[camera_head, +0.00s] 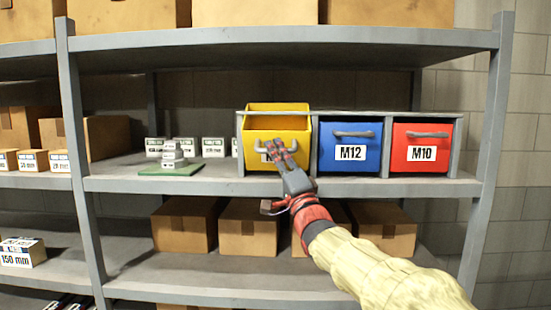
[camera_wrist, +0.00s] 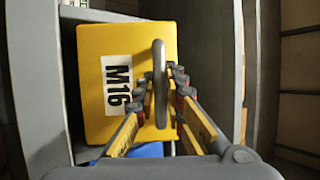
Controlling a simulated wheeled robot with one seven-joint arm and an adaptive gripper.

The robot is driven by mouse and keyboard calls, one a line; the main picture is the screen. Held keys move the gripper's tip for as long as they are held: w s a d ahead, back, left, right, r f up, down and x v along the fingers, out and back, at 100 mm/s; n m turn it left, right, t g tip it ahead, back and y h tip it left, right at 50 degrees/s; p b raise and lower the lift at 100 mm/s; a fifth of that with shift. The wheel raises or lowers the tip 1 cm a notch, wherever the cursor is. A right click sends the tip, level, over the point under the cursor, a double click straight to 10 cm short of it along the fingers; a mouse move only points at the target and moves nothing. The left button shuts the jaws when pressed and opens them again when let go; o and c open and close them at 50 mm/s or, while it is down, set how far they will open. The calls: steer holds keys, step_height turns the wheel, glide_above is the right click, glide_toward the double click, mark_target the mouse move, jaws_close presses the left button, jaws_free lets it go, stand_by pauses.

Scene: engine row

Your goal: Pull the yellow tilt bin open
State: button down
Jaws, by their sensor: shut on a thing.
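The yellow tilt bin (camera_head: 277,127) sits at the left end of the grey bin frame on the middle shelf. It is tilted out at the top, and its inside shows above its front. In the wrist view its yellow front (camera_wrist: 108,60) carries an M16 label and a grey bar handle (camera_wrist: 159,70). My gripper (camera_head: 281,156) is at the handle, in front of the bin's lower front, and hides part of the label. In the wrist view its fingers (camera_wrist: 166,90) are shut on the handle from both sides.
A blue M12 bin (camera_head: 350,136) and a red M10 bin (camera_head: 421,156) stand shut to the right in the same frame. Small labelled boxes and a green pad (camera_head: 166,169) lie to the left on the shelf. Cardboard boxes (camera_head: 248,232) fill the shelf below. A grey upright (camera_head: 489,130) stands at right.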

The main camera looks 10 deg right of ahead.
steer(key=shift+s+a+f+b, duration=0.1)
steer(key=shift+s+f+b, duration=0.2)
steer(key=shift+f, duration=0.2)
steer(key=shift+s+f+b, duration=0.15)
steer(key=shift+f+b, duration=0.25)
steer(key=shift+f, duration=0.05)
steer(key=c, duration=2)
jaws_free()
steer(key=shift+o, duration=0.8)
steer(key=shift+s, duration=0.15)
steer(key=v, duration=1.1)
steer(key=shift+s+f, duration=0.25)
steer(key=shift+s, duration=0.05)
